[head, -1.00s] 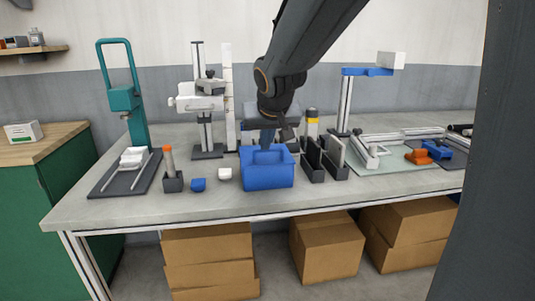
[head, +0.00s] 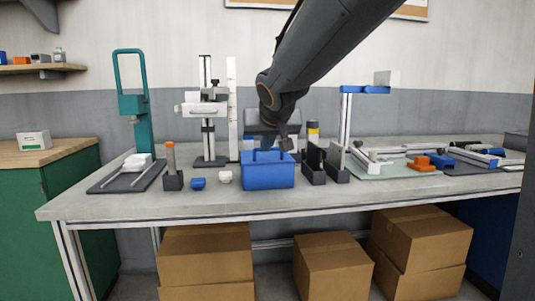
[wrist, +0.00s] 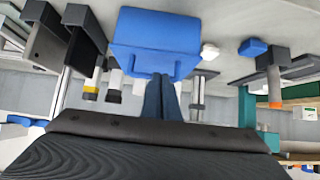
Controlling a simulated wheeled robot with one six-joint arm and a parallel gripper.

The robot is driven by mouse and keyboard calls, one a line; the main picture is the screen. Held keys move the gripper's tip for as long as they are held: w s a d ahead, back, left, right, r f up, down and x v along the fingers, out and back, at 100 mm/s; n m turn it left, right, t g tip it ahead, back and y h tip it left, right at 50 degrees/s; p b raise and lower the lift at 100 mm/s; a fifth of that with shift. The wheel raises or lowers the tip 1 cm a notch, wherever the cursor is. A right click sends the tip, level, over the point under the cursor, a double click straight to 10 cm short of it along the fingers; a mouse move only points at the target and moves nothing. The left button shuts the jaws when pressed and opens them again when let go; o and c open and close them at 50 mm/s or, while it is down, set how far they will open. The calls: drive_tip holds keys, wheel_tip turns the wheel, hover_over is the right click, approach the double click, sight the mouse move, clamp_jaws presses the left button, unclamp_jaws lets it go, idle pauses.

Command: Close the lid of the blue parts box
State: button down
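The blue parts box (head: 268,176) stands near the front middle of the bench. Its upper part is partly covered by my arm in the head view, and I cannot make out the lid's angle. It also shows in the wrist view (wrist: 155,35), at the top middle. My gripper (head: 270,148) points down at the top of the box. In the wrist view, my gripper's two dark blue fingers (wrist: 161,82) lie side by side with almost no gap, and nothing shows between them. Their tips are at or very near the box's edge; contact is unclear.
A small blue block (head: 198,183) and a white block (head: 225,177) lie left of the box. A dark holder (head: 173,180) stands further left. Dark upright holders (head: 317,166) stand close on the right. Bare bench shows along the front edge (head: 150,205).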

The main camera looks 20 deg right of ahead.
drive_tip(key=shift+s+f+b, duration=0.25)
drive_tip(key=shift+f+b, duration=0.1)
drive_tip(key=shift+f, duration=0.85)
wheel_tip(320, 180, up, 6)
drive_tip(key=p, duration=0.4)
drive_tip(key=s+a+f+n+g+y+b, duration=0.15)
drive_tip(key=s+a+f+g, duration=0.25)
drive_tip(key=s+f, duration=0.55)
drive_tip(key=s+a+f+n+g, duration=0.3)
drive_tip(key=s+f, duration=0.4)
drive_tip(key=s, duration=0.6)
drive_tip(key=s+a+f+g+y+b, duration=0.1)
drive_tip(key=s+a+f+g, duration=0.3)
drive_tip(key=s+a+f, duration=0.55)
drive_tip(key=s+d+r+m+p, duration=0.2)
drive_tip(key=d+r+p, duration=0.9)
drive_tip(key=p, duration=0.7)
drive_tip(key=shift+d+r+m+t+h, duration=0.35)
drive_tip(key=shift+d+h, duration=0.1)
drive_tip(key=shift+d, duration=0.75)
